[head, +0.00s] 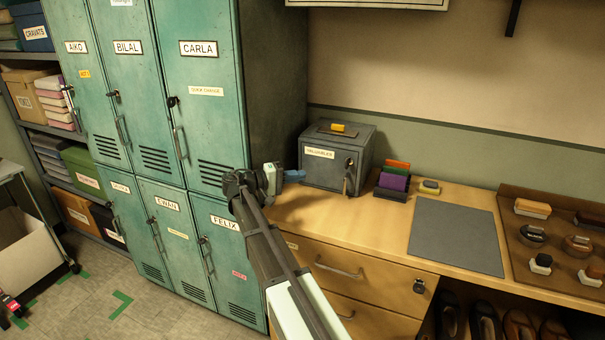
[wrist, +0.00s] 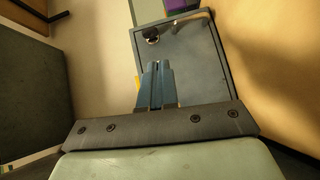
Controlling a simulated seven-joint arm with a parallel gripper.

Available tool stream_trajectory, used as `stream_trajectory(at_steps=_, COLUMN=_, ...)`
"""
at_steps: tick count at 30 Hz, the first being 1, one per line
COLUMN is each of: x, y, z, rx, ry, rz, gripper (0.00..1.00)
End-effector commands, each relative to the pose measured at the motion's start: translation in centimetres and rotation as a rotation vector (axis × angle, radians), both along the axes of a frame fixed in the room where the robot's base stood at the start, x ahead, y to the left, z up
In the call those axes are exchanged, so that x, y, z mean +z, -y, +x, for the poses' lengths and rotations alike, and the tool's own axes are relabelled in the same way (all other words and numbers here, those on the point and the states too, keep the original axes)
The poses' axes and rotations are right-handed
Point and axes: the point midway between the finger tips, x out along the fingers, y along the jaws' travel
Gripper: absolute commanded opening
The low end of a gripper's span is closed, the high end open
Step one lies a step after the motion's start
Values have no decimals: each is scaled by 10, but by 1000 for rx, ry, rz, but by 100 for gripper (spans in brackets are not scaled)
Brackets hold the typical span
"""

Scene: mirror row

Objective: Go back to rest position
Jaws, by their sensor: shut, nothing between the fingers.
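My gripper (head: 292,175) is in front of the small grey safe box (head: 330,175) labelled as valuables, at the left end of the wooden counter. In the wrist view my gripper (wrist: 158,68) has its two blue fingers together, with nothing between them. Beyond the fingertips the door of the safe box (wrist: 185,60) shows, closed, with a dark lock on it. The gripper appears apart from the door, though the exact gap is hard to tell.
Teal lockers (head: 215,100) stand left of the arm, their doors closed. On the counter (head: 390,225) are a card holder (head: 393,182), a grey mat (head: 457,238) and a brown tray (head: 510,190) with brushes and tins. Drawers (head: 345,270) below are shut. Open air lies above the counter.

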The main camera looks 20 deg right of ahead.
Motion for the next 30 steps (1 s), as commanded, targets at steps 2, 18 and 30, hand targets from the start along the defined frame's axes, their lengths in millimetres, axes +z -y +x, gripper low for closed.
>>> stream_trajectory(at_steps=2, x=0, y=-3, z=0, rx=1, ry=0, rz=0, gripper=0)
stream_trajectory(at_steps=18, x=-77, y=-128, z=1, rx=185, ry=-270, rz=130, gripper=0)
stream_trajectory(at_steps=30, x=-254, y=-164, z=-68, rx=295, ry=-558, rz=388, gripper=0)
